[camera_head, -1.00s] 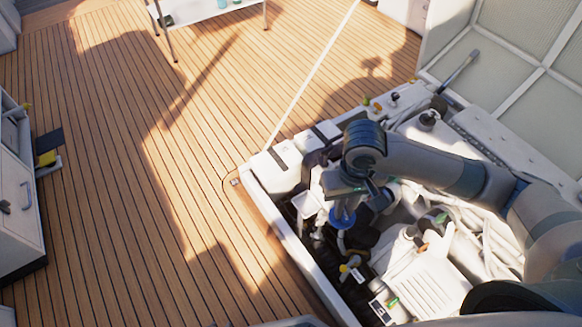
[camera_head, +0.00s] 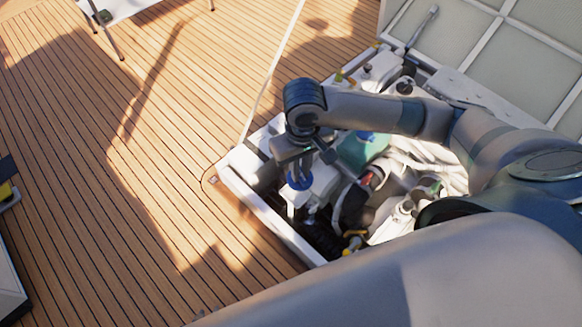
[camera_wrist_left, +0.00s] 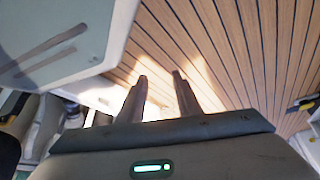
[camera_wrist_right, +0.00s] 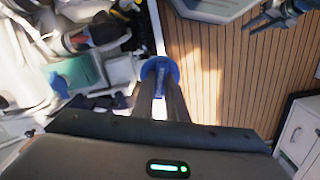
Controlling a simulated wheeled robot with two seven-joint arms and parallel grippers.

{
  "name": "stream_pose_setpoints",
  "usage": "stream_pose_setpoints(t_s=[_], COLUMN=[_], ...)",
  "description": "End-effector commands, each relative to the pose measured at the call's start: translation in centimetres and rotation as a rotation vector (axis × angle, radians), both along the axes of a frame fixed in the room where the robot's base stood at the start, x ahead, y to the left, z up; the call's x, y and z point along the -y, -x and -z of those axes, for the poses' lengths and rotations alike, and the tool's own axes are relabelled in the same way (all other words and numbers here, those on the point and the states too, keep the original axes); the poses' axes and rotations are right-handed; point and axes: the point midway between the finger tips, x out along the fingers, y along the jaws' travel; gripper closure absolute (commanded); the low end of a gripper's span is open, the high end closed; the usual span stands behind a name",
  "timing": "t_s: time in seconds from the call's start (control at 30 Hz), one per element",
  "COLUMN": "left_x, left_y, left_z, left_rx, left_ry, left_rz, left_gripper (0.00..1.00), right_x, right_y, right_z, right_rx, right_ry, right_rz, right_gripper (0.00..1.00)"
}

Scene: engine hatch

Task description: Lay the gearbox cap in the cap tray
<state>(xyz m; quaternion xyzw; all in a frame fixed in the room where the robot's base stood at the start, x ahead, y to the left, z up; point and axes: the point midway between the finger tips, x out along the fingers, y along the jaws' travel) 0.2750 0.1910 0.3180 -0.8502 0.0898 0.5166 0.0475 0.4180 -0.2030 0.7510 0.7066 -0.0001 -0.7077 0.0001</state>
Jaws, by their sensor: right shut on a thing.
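The gearbox cap (camera_head: 299,182) is a blue round piece that I take to be the cap. It is between the fingertips of my right gripper (camera_head: 298,170), above the left edge of the open engine hatch. In the right wrist view the cap (camera_wrist_right: 160,68) shows at the fingertips, with its blue disc facing outward, and the fingers are shut on it. My left gripper (camera_wrist_left: 159,78) shows only in its own wrist view, with its fingers apart and nothing between them, over deck planks. I cannot make out the cap tray in any view.
The engine bay holds hoses, a teal part (camera_head: 362,150) and a yellow-handled part (camera_head: 353,242). A white rim (camera_head: 275,225) borders it. A raised hatch lid (camera_head: 490,50) stands at the back right. A white table (camera_head: 120,8) stands at the back.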

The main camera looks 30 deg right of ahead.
Motion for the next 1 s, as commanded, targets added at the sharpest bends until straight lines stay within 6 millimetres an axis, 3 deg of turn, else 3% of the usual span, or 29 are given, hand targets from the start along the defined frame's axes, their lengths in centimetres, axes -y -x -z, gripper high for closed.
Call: stream_pose_setpoints(t_s=[0.57,0.77,1.0], left_x=[0.1,0.5,1.1], left_y=[-0.7,-1.6,-3.0], left_z=[-0.2,-0.9,-3.2], left_rx=[0.007,0.010,0.013], left_ry=[0.002,0.008,0.020], left_rz=[-0.001,-0.003,-0.004], left_gripper=[0.69,0.69,0.69], right_x=[0.0,0.2,0.7], right_y=[-0.4,-1.8,-4.6], right_z=[0.9,3.6,9.0], right_rx=[-0.002,-0.007,-0.011], right_ry=[-0.001,-0.006,-0.013], right_rz=[-0.004,-0.023,-0.064], right_gripper=[1.00,1.00,1.00])
